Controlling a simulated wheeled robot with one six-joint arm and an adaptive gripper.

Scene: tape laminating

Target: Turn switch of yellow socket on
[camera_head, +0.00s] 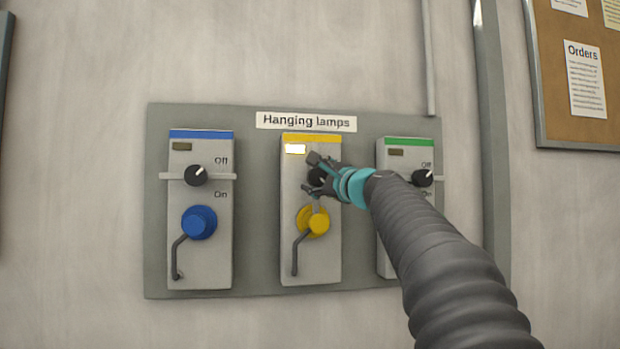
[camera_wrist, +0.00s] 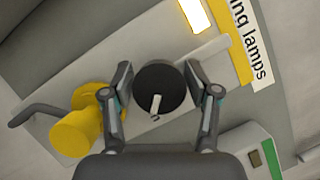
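The yellow socket (camera_head: 311,263) is a grey box with a yellow top stripe and a yellow plug (camera_head: 314,221) with a bent lever. Its small indicator (camera_head: 295,149) glows bright and also shows lit in the wrist view (camera_wrist: 195,15). Its switch is a round black knob (camera_wrist: 160,88) with a white pointer, turned toward the On side. My gripper (camera_head: 318,172) is in front of the knob, hiding much of it and the labels in the head view. In the wrist view my gripper's fingers (camera_wrist: 160,78) stand apart on either side of the knob, with narrow gaps.
The blue socket (camera_head: 200,255) is at left and the green one (camera_head: 387,240) at right, both with dark indicators and knobs toward Off. My arm partly covers the green socket. A sign (camera_head: 306,122) is above; a notice board (camera_head: 575,85) hangs at upper right.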

